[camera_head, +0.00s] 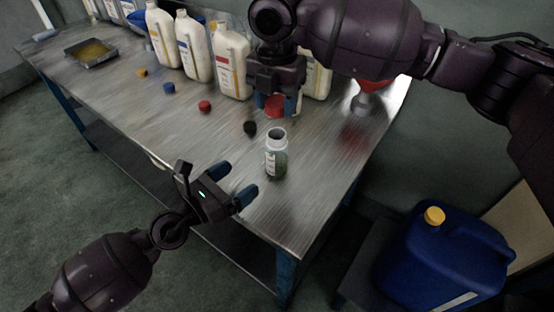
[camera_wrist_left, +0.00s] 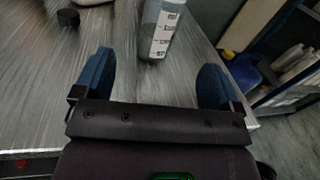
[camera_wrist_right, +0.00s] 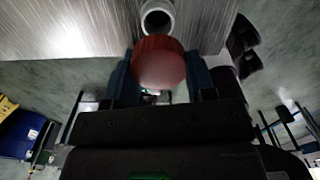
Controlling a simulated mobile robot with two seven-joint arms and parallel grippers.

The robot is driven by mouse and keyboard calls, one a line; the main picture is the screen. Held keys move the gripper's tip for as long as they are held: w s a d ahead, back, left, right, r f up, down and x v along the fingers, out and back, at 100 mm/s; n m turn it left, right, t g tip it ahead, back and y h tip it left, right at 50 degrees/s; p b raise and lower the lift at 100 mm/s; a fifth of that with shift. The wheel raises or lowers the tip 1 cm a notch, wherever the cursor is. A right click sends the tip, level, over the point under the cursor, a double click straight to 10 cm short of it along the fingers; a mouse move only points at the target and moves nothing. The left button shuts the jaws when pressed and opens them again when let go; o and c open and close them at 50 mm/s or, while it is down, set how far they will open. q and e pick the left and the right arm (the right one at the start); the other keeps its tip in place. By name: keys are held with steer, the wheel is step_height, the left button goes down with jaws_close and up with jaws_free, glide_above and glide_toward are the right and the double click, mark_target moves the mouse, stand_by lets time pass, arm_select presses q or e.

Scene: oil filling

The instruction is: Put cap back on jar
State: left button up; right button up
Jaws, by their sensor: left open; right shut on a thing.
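The jar (camera_head: 276,158) stands upright and uncapped on the metal table, with dark greenish contents low inside. It shows at the top of the left wrist view (camera_wrist_left: 160,35), and its open mouth shows in the right wrist view (camera_wrist_right: 157,17). My right gripper (camera_head: 277,104) is shut on a red cap (camera_wrist_right: 159,62) and holds it behind the jar, apart from it. The cap also shows in the head view (camera_head: 274,106). My left gripper (camera_head: 232,183) is open and empty, in front of the jar and to its left; nothing is between its fingers.
Small black (camera_head: 250,128), red (camera_head: 204,106), blue (camera_head: 168,88) and yellow (camera_head: 142,72) caps lie on the table. Several white bottles (camera_head: 194,52) stand along the back. A red funnel (camera_head: 376,86) is at the back right. A blue canister (camera_head: 440,262) is beyond the table's right edge.

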mark_target(268, 160)
arm_select(q)
steer(key=shift+f+m, duration=0.1)
steer(key=shift+m, duration=0.4)
arm_select(e)
steer(key=n, duration=0.3)
arm_select(q)
steer(key=shift+w+d, duration=0.1)
steer(key=x, duration=1.1)
steer(key=shift+w+d, duration=0.15)
steer(key=shift+d, duration=0.2)
steer(key=c, duration=1.4)
arm_select(e)
steer(key=shift+f, duration=2.55)
steer(key=shift+f, duration=0.15)
steer(key=shift+f, duration=0.7)
